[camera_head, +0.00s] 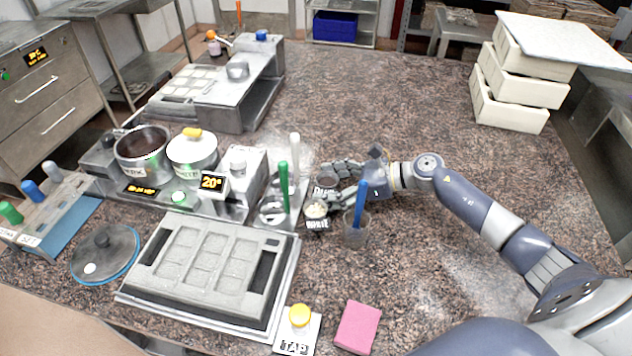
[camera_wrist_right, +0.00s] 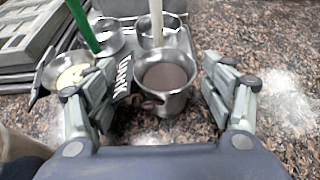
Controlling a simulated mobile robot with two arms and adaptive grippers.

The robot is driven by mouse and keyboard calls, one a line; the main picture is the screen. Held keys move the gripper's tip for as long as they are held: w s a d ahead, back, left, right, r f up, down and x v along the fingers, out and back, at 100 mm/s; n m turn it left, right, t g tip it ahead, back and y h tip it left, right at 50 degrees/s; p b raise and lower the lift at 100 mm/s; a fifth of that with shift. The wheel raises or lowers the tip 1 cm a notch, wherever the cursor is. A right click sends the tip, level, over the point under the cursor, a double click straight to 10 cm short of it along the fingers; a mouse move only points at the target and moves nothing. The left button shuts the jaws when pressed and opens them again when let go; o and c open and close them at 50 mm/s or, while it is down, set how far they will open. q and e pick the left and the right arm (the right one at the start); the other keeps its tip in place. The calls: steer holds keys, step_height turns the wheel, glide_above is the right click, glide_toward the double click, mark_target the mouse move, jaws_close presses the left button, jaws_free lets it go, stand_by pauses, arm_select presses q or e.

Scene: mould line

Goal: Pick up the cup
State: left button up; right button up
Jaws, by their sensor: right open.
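A small metal cup (camera_wrist_right: 165,85) of dark brown liquid, with a black label on its left side, stands between the fingers of my right gripper (camera_wrist_right: 157,92) in the wrist view. The fingers are open on either side of it, with a gap at least on the right. In the head view the cup (camera_head: 327,181) is partly hidden behind the fingers of my right gripper (camera_head: 338,184). A second cup (camera_head: 316,210) with pale contents and a black label stands just in front; it also shows left of the fingers in the wrist view (camera_wrist_right: 72,73). My left gripper is not in view.
A clear beaker (camera_head: 356,236) with a blue-handled tool stands close to my right gripper. A metal holder (camera_head: 273,212) with green and white-handled tools is to the left. A mould tray (camera_head: 208,262) and pink sponge (camera_head: 358,327) lie in front.

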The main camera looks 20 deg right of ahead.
steer(key=shift+w+f, duration=0.1)
steer(key=shift+s+d, duration=0.25)
steer(key=shift+c, duration=1.1)
steer(key=shift+s+d+r, duration=0.2)
steer(key=shift+s, duration=0.05)
steer(key=c, duration=0.5)
steer(key=shift+s, duration=0.1)
steer(key=shift+c, duration=0.8)
steer(key=shift+w+a, duration=0.2)
steer(key=shift+w, duration=0.1)
steer(key=shift+d+r, duration=0.1)
steer(key=shift+r, duration=0.15)
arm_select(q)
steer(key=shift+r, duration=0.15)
arm_select(e)
step_height(320, 180, up, 14)
steer(key=shift+r, duration=0.25)
steer(key=shift+s, duration=0.1)
